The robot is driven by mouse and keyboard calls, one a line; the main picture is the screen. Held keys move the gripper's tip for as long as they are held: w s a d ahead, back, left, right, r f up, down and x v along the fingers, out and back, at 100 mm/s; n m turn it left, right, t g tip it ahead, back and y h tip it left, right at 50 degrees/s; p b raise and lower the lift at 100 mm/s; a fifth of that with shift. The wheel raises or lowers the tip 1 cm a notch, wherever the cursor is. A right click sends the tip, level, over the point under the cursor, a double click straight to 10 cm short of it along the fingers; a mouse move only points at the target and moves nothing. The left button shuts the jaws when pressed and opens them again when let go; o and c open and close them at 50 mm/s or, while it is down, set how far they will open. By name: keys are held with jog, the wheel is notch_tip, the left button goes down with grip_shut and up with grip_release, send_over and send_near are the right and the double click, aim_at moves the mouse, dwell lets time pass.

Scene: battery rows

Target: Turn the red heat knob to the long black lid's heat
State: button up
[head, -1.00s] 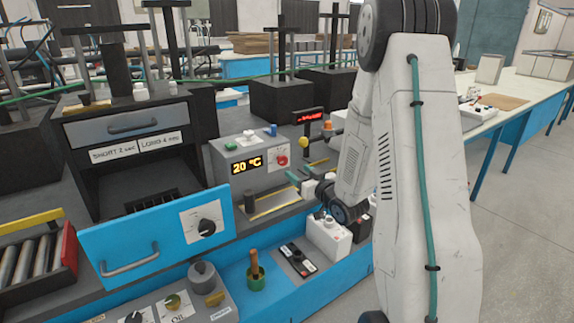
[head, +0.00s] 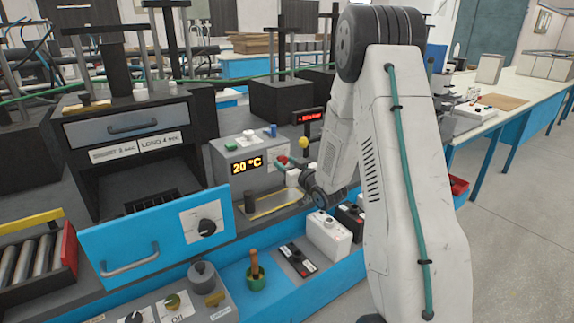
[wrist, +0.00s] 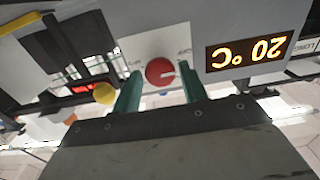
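The red heat knob (wrist: 160,71) is on a white plate on the front of a grey control box (head: 237,180). Its display (head: 247,165) reads 20 °C, and it also shows upside down in the wrist view (wrist: 248,53). My gripper (wrist: 161,88) is open, with a green finger on each side of the knob and a gap around it; contact is not visible. I cannot make out for certain which thing is the long black lid.
A sign (head: 136,147) on the oven-like unit gives SHORT and LONG times. A blue panel (head: 150,240) with a black dial (head: 207,226) juts out at the left. A yellow ball (head: 303,143) stands close beside my gripper. White and black boxes stand below my arm.

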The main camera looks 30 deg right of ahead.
jog(key=c, duration=0.6)
jog(key=shift+o, duration=0.2)
jog(key=shift+m, duration=0.3)
jog(key=m, duration=0.3)
jog(key=shift+m, duration=0.3)
jog(key=m, duration=0.3)
jog(key=shift+m, duration=0.3)
jog(key=m, duration=0.5)
jog(key=shift+m, duration=2.5)
